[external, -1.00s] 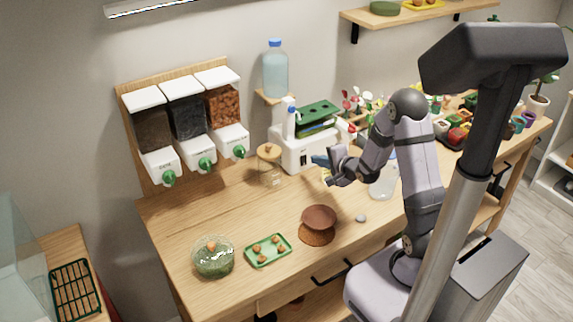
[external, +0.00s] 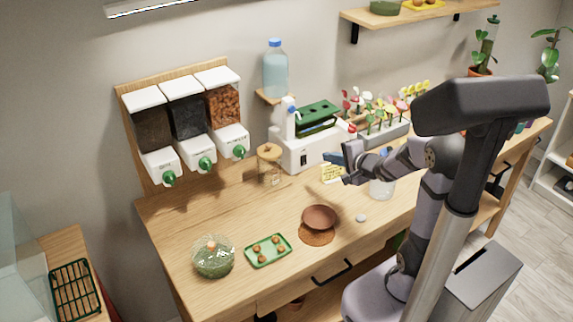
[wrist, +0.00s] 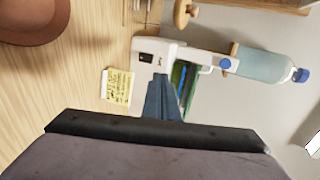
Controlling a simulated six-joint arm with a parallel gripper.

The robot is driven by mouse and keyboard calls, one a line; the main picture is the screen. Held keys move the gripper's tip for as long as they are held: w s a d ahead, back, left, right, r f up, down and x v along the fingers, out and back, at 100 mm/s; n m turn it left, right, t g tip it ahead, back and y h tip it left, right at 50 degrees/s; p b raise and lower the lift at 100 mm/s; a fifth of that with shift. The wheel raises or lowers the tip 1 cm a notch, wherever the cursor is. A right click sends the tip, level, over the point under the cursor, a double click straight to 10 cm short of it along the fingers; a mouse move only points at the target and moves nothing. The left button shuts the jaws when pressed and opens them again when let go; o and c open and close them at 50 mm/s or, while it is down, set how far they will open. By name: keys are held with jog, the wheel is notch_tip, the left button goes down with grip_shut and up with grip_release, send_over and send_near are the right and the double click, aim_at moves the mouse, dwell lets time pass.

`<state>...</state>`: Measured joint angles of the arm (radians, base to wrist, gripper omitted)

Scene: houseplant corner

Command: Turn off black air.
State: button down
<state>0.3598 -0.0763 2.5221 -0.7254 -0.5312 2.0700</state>
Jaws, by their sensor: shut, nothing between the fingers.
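A black rocker switch (external: 304,160) is on the front of a white machine (external: 292,153) at the back of the bench. Which side of the switch is pressed I cannot tell. My gripper (external: 330,158) is in front of the machine, right of the switch. Its blue fingers (wrist: 160,92) are shut and empty, apart from the switch. They hide part of the machine front in the wrist view.
A yellow note (wrist: 117,87) is below the machine front. A corked jar (external: 270,166) stands left of the machine, and a water bottle (external: 275,70) above it. A brown bowl (external: 319,217) and a green tray (external: 268,251) are nearer.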

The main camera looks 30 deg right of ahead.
jog(key=shift+s+d+r+b, duration=0.15)
jog(key=shift+s+b, duration=0.15)
jog(key=shift+b, duration=0.1)
dwell(0.4)
jog(key=s+f+n+g+p, duration=0.1)
jog(key=s+f+n+g, duration=0.1)
jog(key=s+n, duration=0.1)
jog(key=s+a+f+n+g+h+p, duration=0.1)
jog(key=s+f+n+g, duration=0.1)
jog(key=s+f+n, duration=0.1)
jog(key=s+f+n+g+h+p, duration=0.1)
jog(key=s+f+n+g+p, duration=0.1)
jog(key=s+n+g, duration=0.1)
jog(key=shift+s+a+f+n, duration=0.15)
jog(key=shift+s+f+n, duration=0.15)
jog(key=shift+s+f, duration=0.1)
jog(key=s+a+f+n+g+y+p, duration=0.1)
jog(key=s+a+n+g, duration=0.5)
jog(key=s, duration=0.6)
jog(key=shift+s+a+f+n+y+p, duration=0.15)
jog(key=shift+a+f+n+y+p, duration=0.35)
jog(key=shift+n, duration=0.7)
jog(key=shift+d+r, duration=0.1)
jog(key=shift+r, duration=0.05)
dwell(0.6)
